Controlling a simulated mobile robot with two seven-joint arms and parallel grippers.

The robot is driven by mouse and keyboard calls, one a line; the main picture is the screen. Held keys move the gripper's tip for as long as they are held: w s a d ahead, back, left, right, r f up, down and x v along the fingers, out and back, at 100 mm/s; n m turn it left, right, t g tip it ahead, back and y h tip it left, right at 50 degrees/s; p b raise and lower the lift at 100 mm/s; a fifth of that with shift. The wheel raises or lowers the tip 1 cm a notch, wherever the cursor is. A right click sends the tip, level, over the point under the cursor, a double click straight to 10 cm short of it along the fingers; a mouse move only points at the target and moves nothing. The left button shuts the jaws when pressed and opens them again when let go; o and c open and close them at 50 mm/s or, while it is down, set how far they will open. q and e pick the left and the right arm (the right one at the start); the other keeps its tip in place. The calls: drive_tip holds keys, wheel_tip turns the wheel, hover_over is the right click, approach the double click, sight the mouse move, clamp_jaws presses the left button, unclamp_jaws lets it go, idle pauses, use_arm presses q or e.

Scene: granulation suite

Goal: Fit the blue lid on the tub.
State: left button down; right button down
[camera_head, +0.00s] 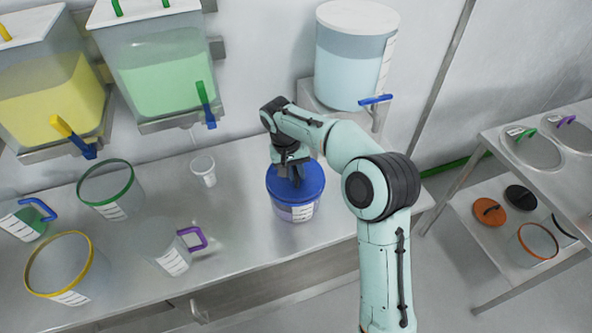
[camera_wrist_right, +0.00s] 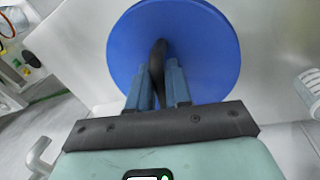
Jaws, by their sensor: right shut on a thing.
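The blue lid (camera_head: 312,178) is at the top of the tub (camera_head: 293,212), a translucent container with bluish contents and a white label, on the steel bench. The lid covers the tub's mouth and looks about level; I cannot tell whether it is fully seated. My right gripper (camera_head: 291,178) is above the lid, shut on its dark handle. In the right wrist view the blue lid (camera_wrist_right: 205,60) fills the upper middle, and the handle (camera_wrist_right: 158,62) runs between the fingers of my right gripper (camera_wrist_right: 160,85). The tub is hidden there. My left gripper is not in view.
Open tubs with green (camera_head: 107,183) and yellow (camera_head: 58,264) rims, a purple-handled jug (camera_head: 170,256) and a small white cup (camera_head: 203,168) stand left on the bench. Hoppers with taps hang above. A steel rack (camera_head: 497,150) with several lids stands right.

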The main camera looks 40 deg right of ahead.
sight(287, 181)
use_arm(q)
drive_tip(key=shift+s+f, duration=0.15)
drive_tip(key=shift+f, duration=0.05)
use_arm(e)
drive_tip(key=shift+f, duration=0.45)
drive_tip(key=c, duration=1)
unclamp_jaws()
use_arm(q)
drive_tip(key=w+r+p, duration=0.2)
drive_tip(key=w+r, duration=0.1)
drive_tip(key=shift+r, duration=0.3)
use_arm(e)
drive_tip(key=r, duration=0.4)
drive_tip(key=w+a+r, duration=0.1)
drive_tip(key=r, duration=0.3)
drive_tip(key=a+r, duration=0.1)
drive_tip(key=r, duration=0.4)
drive_tip(key=shift+w+a+r, duration=0.1)
drive_tip(key=shift+w+a, duration=0.05)
drive_tip(key=shift+w, duration=0.05)
